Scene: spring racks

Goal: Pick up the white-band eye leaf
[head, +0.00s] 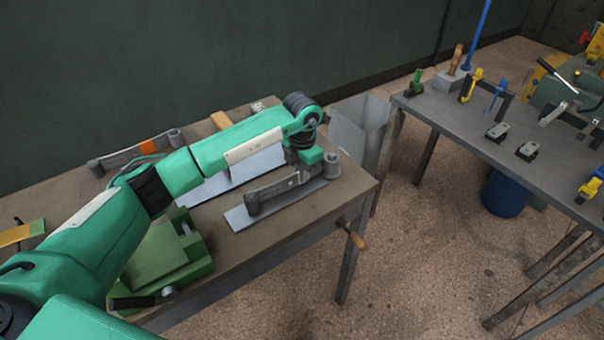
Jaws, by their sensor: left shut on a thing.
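A dark grey eye leaf (270,193) lies along a light grey plate (238,218) near the front right of the left bench, with its round eye at the right end. My left gripper (304,174) reaches down over this leaf from above and is shut on it, near the eye. No white band shows on it; the gripper covers part of the leaf. Whether it is lifted off the plate I cannot tell. A second eye leaf (120,158) with an orange band lies at the back left, partly behind my arm. My right gripper is not in view.
A green vise (170,250) stands at the bench's front, left of the plate. The wooden bench (350,185) ends just right of the plate. A grey metal bin (358,128) stands behind. A second table (460,125) with tools is across a floor gap.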

